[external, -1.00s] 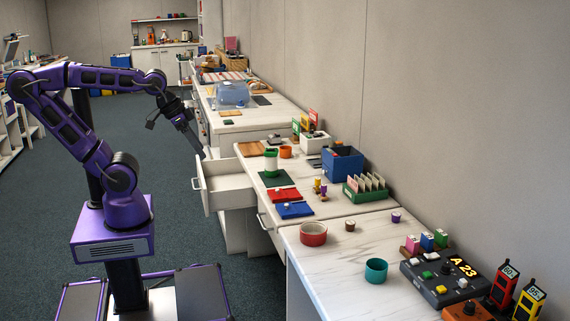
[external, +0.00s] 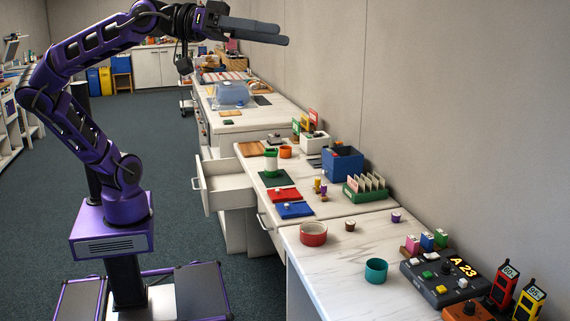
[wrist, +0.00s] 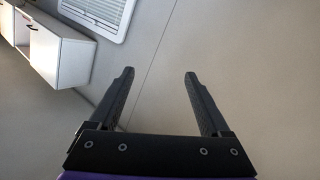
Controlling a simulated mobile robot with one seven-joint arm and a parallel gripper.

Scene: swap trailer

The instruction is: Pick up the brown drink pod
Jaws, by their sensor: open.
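A small brown drink pod (external: 350,226) with a pale top stands on the near white counter, just right of the red bowl. My gripper (external: 287,36) is raised high above the counters, pointing right towards the wall, far from the pod. In the wrist view my gripper (wrist: 158,75) has its two dark fingers spread apart with nothing between them. The pod does not show in the wrist view.
A red bowl (external: 313,234), a teal cup (external: 376,270) and a purple pod (external: 396,217) stand around the brown pod. A black control panel (external: 442,278) lies to the right. An open drawer (external: 227,188) juts out from the farther counter.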

